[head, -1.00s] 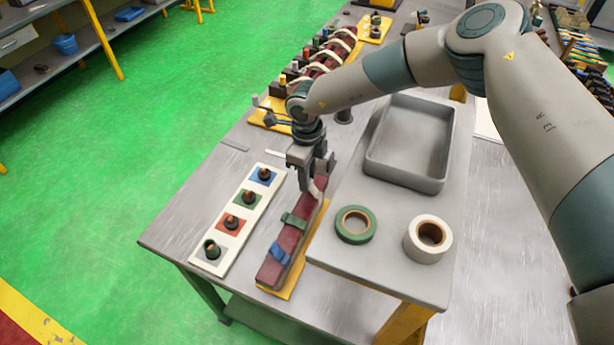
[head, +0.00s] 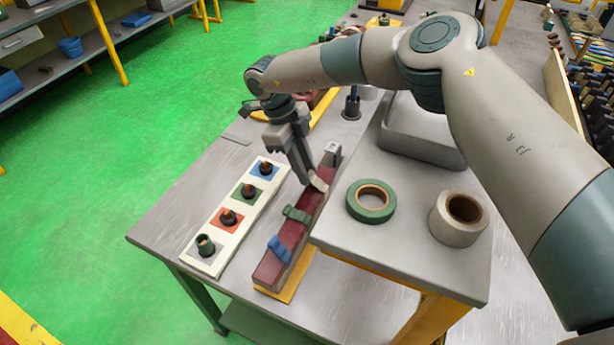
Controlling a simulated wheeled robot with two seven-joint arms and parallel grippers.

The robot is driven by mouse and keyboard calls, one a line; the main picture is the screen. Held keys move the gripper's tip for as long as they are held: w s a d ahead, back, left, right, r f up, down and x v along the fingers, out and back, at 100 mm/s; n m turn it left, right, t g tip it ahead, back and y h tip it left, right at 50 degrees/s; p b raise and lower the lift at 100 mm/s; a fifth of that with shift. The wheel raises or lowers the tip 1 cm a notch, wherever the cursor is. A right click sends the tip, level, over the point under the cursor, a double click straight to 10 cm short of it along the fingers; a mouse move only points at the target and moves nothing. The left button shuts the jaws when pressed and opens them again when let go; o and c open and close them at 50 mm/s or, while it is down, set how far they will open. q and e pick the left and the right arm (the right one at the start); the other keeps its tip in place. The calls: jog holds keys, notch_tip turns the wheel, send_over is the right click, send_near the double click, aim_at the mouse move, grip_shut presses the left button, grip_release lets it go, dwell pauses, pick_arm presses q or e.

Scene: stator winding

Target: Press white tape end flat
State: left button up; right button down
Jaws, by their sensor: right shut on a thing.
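A dark red bar (head: 292,235) lies on a yellow base on the table. A short white tape piece (head: 319,181) wraps over it near its far end, with a green band (head: 296,214) and a blue band (head: 279,248) nearer its front. My right gripper (head: 307,181) leans down at the left side of the white tape, its fingertips touching or very close to it. It is shut on what looks like the tape end; the fingers partly hide the contact. A white tape roll (head: 459,218) stands on the raised grey shelf. My left gripper is out of view.
A green tape roll (head: 371,201) and a grey tray (head: 425,130) are on the raised shelf (head: 400,262) right of the bar. A white board (head: 212,256) with coloured squares and small dark posts lies to the left.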

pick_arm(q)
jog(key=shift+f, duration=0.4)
pick_arm(e)
jog(key=shift+w, duration=0.1)
jog(key=c, duration=1.6)
grip_release()
jog(key=shift+o, duration=0.2)
jog(key=shift+a, duration=0.1)
